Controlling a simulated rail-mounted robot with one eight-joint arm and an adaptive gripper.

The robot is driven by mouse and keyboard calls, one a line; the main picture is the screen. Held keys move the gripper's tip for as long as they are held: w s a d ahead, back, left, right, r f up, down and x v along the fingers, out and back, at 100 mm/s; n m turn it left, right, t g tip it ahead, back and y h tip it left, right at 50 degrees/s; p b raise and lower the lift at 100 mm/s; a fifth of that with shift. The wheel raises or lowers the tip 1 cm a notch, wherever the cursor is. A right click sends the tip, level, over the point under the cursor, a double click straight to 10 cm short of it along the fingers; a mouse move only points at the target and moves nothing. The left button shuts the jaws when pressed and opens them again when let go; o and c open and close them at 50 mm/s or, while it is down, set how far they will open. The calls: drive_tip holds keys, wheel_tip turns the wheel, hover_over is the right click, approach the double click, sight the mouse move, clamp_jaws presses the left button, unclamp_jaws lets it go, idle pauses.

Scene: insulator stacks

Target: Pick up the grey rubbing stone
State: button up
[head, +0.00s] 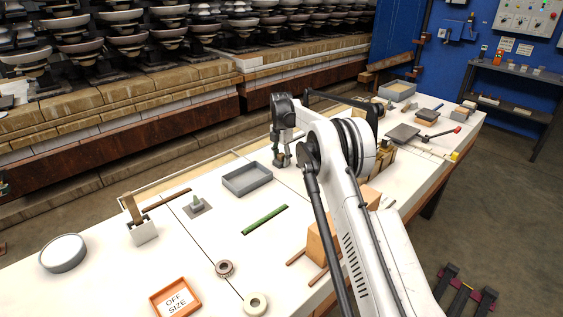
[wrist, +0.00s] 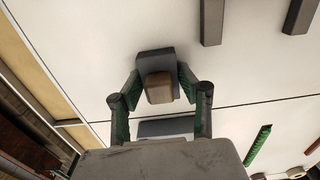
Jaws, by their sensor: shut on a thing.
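My gripper (wrist: 160,80) is shut on the grey rubbing stone (wrist: 154,60), a grey block with a smaller brown block (wrist: 160,90) on its near side in the wrist view. The green-lined fingers stand at the left and right of it. Whether the brown part is joined to the stone, I cannot tell. In the head view my gripper (head: 280,157) points down over the back part of the white bench, behind and right of the grey tray. The stone is small and dark there. Its height above the bench is unclear.
The white bench (head: 120,275) holds a grey tray (head: 247,190), a green strip (head: 265,220), an orange-framed sign (head: 175,298) and a round dish (head: 63,253). Small blocks (head: 428,115) lie at the far right. My arm hides part of the bench.

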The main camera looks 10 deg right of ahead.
sight(280, 155)
drive_tip(key=shift+r, duration=0.1)
drive_tip(key=shift+r, duration=0.5)
drive_tip(key=r, duration=0.1)
drive_tip(key=r+p, duration=0.1)
drive_tip(key=r, duration=0.1)
drive_tip(key=shift+s+a+r, duration=0.15)
drive_tip(key=shift+a+r, duration=0.1)
drive_tip(key=shift+a, duration=0.15)
drive_tip(key=s+a+r, duration=0.2)
drive_tip(key=a+r, duration=0.1)
drive_tip(key=a, duration=0.2)
drive_tip(key=s+a+r+p, duration=0.1)
drive_tip(key=s+a+r, duration=0.1)
drive_tip(key=a, duration=0.3)
drive_tip(key=shift+r, duration=0.65)
drive_tip(key=o, duration=0.6)
drive_tip(key=shift+c, duration=1.4)
